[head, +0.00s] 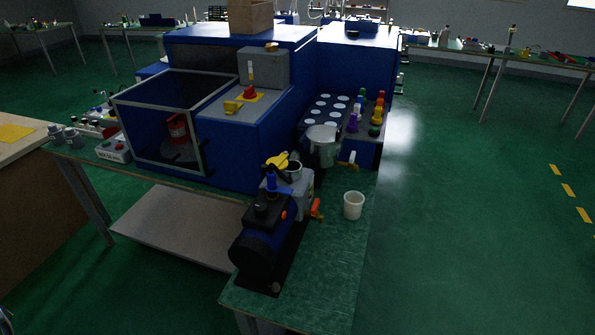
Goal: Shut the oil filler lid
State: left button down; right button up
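A yellow lid (277,160), apparently the oil filler lid, sits tilted at the top of a blue and black pump (262,232) on the green bench. Just right of it is a round grey-rimmed opening (293,167), which the lid does not cover. The lid's hinge is too small to make out. Neither of my grippers is in view.
A white cup (353,205) stands right of the pump. A metal pot (322,146) with a tap (347,159) is behind it. The blue press housing (240,148) rises behind left. The bench strip (330,265) right of the pump is clear.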

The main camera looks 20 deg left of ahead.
aim_at(281, 161)
jog(key=z, duration=1.25)
jog(key=k, duration=1)
jog(key=u, duration=1)
jog(key=i, duration=1)
jog(key=u, duration=0.05)
